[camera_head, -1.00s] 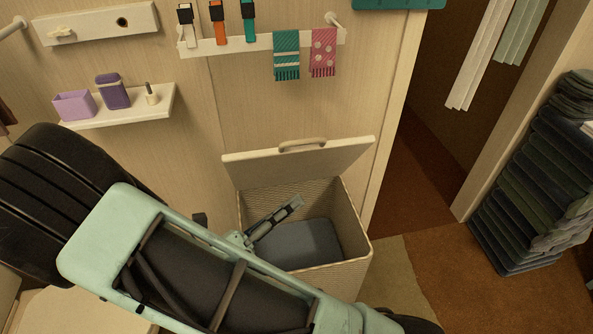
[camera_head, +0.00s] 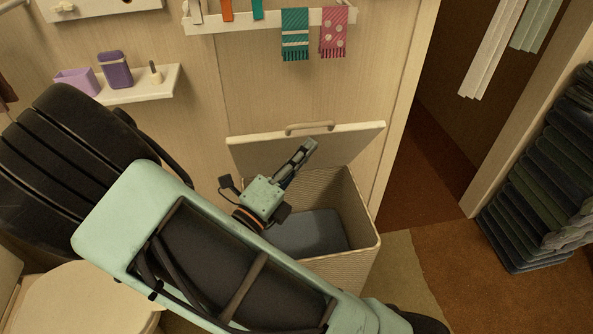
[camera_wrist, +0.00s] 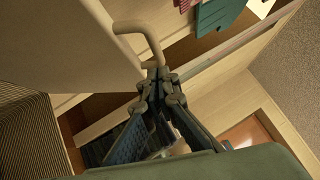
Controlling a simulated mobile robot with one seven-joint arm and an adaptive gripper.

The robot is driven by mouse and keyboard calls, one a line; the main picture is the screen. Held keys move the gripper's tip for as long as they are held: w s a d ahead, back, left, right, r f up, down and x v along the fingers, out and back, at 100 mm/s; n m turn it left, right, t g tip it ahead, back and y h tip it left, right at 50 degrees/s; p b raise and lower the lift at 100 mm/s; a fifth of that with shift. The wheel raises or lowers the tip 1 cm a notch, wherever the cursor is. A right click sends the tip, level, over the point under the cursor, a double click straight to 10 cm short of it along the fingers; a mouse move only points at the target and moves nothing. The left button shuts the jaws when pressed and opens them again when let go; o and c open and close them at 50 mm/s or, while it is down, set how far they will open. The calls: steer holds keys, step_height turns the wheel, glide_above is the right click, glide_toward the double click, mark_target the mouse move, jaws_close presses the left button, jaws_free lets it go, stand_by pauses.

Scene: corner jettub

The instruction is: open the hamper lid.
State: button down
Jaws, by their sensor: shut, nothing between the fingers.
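The hamper (camera_head: 362,215) is a wicker box standing against the wall, with its lid (camera_head: 350,143) raised and leaning back, so the opening shows. A curved handle (camera_head: 310,127) sits at the lid's upper edge. A dark grey-blue surface shows inside the hamper. My gripper (camera_head: 308,146) is shut and empty in front of the lid's inner face, just below the handle. In the wrist view, the closed fingertips (camera_wrist: 160,74) appear close to the handle (camera_wrist: 143,32), with the lid (camera_wrist: 55,38) at upper left. I cannot tell whether they touch. My arm hides the hamper's left front.
A wall shelf (camera_head: 140,90) holds a purple box, a purple container and a small bottle. A hook rail (camera_head: 370,16) with towels is above the hamper. A doorway is to the right, and a dark folded stack (camera_head: 545,180) stands at far right. Floor right of the hamper is clear.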

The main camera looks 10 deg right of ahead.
mark_target(313, 123)
steer(key=shift+w+r, duration=0.2)
steer(key=shift+w, duration=0.4)
steer(key=shift+w+r, duration=0.2)
steer(key=shift+w, duration=0.35)
steer(key=shift+w+r+p, duration=0.4)
steer(key=shift+r+p, duration=0.15)
steer(key=shift+p, duration=0.25)
steer(key=w+r+p, duration=0.1)
steer(key=w+p, duration=0.1)
steer(key=p, duration=0.1)
steer(key=w+r+n+y+p, duration=0.1)
steer(key=w+r+p, duration=0.1)
steer(key=p, duration=0.1)
steer(key=w+r+n+p, duration=0.1)
steer(key=w+p, duration=0.2)
steer(key=p, duration=0.1)
steer(key=shift+r+g+y, duration=0.15)
steer(key=shift+g+y, duration=0.25)
steer(key=w+r+n+g+y+p, duration=0.1)
steer(key=w+r+n+p, duration=0.1)
steer(key=w+p, duration=0.6)
steer(key=shift+w+g+p, duration=0.4)
steer(key=shift+w, duration=1.05)
